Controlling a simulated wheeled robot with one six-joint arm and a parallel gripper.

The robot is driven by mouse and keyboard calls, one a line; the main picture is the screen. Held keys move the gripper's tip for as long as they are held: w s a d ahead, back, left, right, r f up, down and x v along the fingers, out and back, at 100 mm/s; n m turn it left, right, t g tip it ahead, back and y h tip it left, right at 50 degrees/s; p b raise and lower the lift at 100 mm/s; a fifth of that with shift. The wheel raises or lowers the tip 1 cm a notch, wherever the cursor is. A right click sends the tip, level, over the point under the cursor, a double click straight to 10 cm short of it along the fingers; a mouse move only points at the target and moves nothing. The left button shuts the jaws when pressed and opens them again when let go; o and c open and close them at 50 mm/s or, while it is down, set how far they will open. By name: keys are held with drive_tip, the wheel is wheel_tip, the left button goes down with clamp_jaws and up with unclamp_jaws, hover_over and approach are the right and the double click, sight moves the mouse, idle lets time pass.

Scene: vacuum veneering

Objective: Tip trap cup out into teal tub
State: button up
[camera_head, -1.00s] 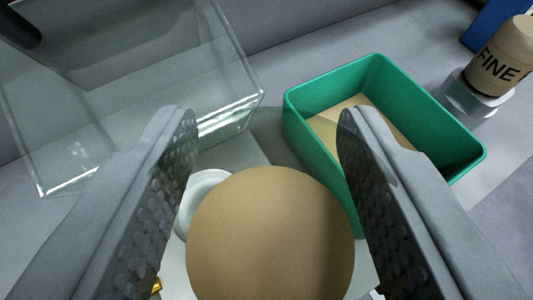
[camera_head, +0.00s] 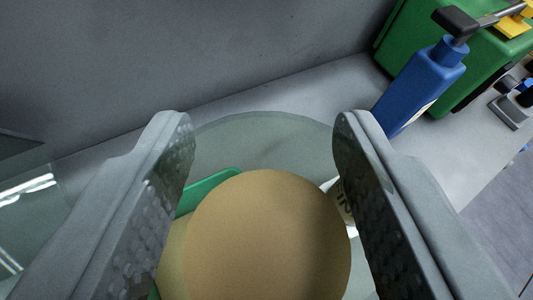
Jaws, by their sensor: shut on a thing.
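My gripper (camera_head: 262,128) is shut on the trap cup (camera_head: 266,238), a clear round cup with a tan disc-shaped surface showing in it, between the two fingers. The cup's faint clear rim curves between the fingertips. The teal tub (camera_head: 208,190) is behind and below the cup; only a strip of its green rim and some tan inside show at left of the disc. The cup and fingers hide the rest of the tub. I cannot tell the cup's exact tilt or its height over the tub.
A pale jar with dark lettering (camera_head: 340,203) is partly hidden by the right finger. A blue bottle (camera_head: 420,85) with a black top and a green box (camera_head: 415,32) stand at upper right. A clear box (camera_head: 32,225) is at left. A grey wall runs along the back.

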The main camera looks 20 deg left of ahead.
sight(228, 227)
drive_tip(key=shift+f+n+t+h, duration=0.55)
drive_tip(key=shift+f+n, duration=0.6)
drive_tip(key=shift+f, duration=0.45)
drive_tip(key=shift+f+n+t+h, duration=0.35)
drive_tip(key=shift+f+n+t, duration=0.3)
drive_tip(key=shift+f+n, duration=0.7)
drive_tip(key=shift+s+a+f+n+t+h, duration=0.15)
drive_tip(key=shift+n+t, duration=0.15)
drive_tip(key=shift+n, duration=0.2)
drive_tip(key=shift+a+n+t+h, duration=0.15)
drive_tip(key=shift+n+t, duration=0.15)
drive_tip(key=shift+n, duration=0.2)
drive_tip(key=shift+s+a+n+t, duration=0.15)
drive_tip(key=shift+n+t, duration=0.65)
drive_tip(key=shift+n, duration=0.8)
